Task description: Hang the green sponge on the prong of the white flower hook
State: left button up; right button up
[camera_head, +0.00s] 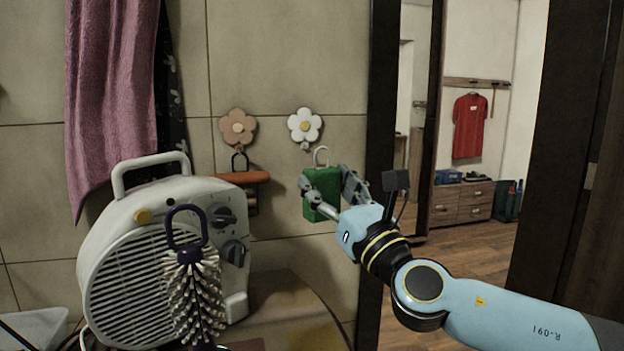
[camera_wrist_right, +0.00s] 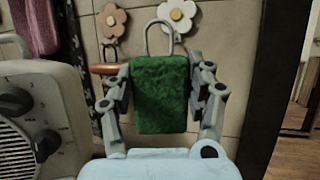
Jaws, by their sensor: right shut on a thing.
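The green sponge (camera_head: 322,190) is upright, with a pale loop (camera_head: 321,156) standing up from its top. My right gripper (camera_head: 333,192) is shut on its sides; the right wrist view shows the sponge (camera_wrist_right: 160,95) between the two fingers (camera_wrist_right: 160,103). The white flower hook (camera_head: 305,126) is on the tiled wall, its small prong (camera_head: 306,146) under the petals. The loop is just below and slightly right of the prong in the head view. In the right wrist view, the loop top overlaps the lower edge of the white flower hook (camera_wrist_right: 177,14). I cannot tell whether they touch. My left gripper is not in view.
A pink flower hook (camera_head: 238,127) left of the white one bears an orange-brown brush (camera_head: 244,177). A white fan heater (camera_head: 130,265) and a bristly brush (camera_head: 193,290) stand in front at left. A dark door frame (camera_head: 382,90) is at right.

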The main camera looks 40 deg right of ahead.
jog(key=shift+w+d, duration=0.1)
jog(key=shift+w, duration=0.25)
jog(key=shift+w+d, duration=0.2)
jog(key=shift+w, duration=0.1)
jog(key=shift+w+d+f+b, duration=0.15)
jog(key=shift+w+d, duration=0.2)
jog(key=shift+w, duration=0.25)
jog(key=shift+w+d+f+b, duration=0.15)
jog(key=shift+w+d, duration=0.2)
jog(key=shift+w, duration=0.25)
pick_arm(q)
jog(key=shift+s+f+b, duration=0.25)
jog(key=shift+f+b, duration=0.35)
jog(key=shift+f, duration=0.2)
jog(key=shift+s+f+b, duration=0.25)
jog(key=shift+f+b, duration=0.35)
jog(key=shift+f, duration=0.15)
pick_arm(e)
jog(key=shift+w+d+f, duration=0.2)
jog(key=shift+w+d, duration=0.2)
jog(key=shift+w, duration=0.3)
jog(key=shift+w+d+f, duration=0.2)
jog(key=shift+w+d, duration=0.15)
jog(key=shift+w, duration=0.4)
jog(key=shift+w+d+f, duration=0.2)
jog(key=shift+w+d, duration=0.2)
jog(key=shift+w, duration=0.3)
jog(key=o, duration=1)
